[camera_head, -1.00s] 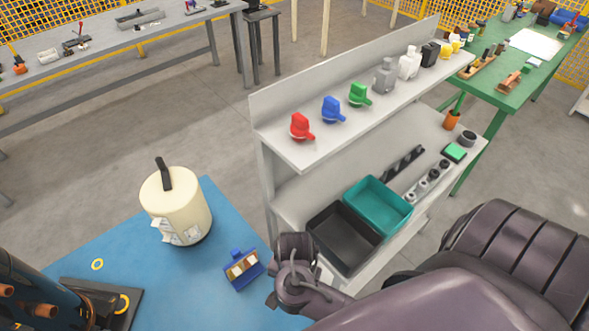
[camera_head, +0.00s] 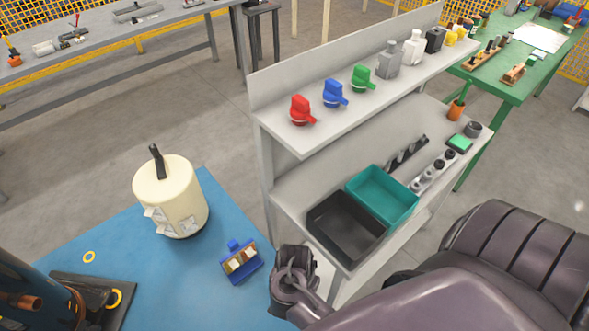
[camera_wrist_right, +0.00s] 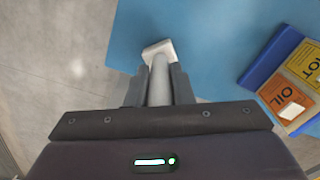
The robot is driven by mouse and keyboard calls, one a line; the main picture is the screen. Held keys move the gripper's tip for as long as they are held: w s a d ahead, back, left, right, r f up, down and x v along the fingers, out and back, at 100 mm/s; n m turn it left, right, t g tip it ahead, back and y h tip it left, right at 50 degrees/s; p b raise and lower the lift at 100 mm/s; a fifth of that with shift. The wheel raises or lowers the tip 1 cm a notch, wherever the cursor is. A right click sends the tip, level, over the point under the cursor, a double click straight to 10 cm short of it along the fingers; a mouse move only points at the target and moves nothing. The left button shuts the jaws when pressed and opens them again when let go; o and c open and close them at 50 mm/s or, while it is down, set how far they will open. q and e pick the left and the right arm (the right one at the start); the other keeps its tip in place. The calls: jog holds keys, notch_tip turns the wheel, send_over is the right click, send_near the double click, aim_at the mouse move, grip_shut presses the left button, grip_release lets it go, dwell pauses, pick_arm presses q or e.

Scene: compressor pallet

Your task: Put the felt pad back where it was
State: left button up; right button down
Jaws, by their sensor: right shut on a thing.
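My right gripper (camera_wrist_right: 160,85) is shut on a pale grey rod-like piece (camera_wrist_right: 160,80) with a whitish block at its far end. I cannot tell whether this is the felt pad. In the head view the right gripper (camera_head: 291,288) is above the right edge of the blue pallet surface (camera_head: 210,290), beside the shelf rack; its fingertips and the held piece are not clear there. A blue holder (camera_head: 241,263) with label cards lies on the blue surface, left of the gripper. In the wrist view the holder (camera_wrist_right: 262,70) shows cards reading OIL and HOT. My left gripper is out of view.
A cream canister (camera_head: 172,198) with a black handle stands behind the holder. Dark machinery (camera_head: 35,285) fills the lower left. A grey shelf rack (camera_head: 275,145) with a black bin (camera_head: 345,232) and teal bin (camera_head: 382,196) stands close right. Blue surface around the holder is clear.

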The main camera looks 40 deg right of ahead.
jog(key=c, duration=1.3)
grip_release()
jog(key=shift+f, duration=0.1)
notch_tip(320, 180, up, 11)
jog(key=p, duration=0.5)
jog(key=shift+r, duration=0.7)
jog(key=shift+f, duration=0.1)
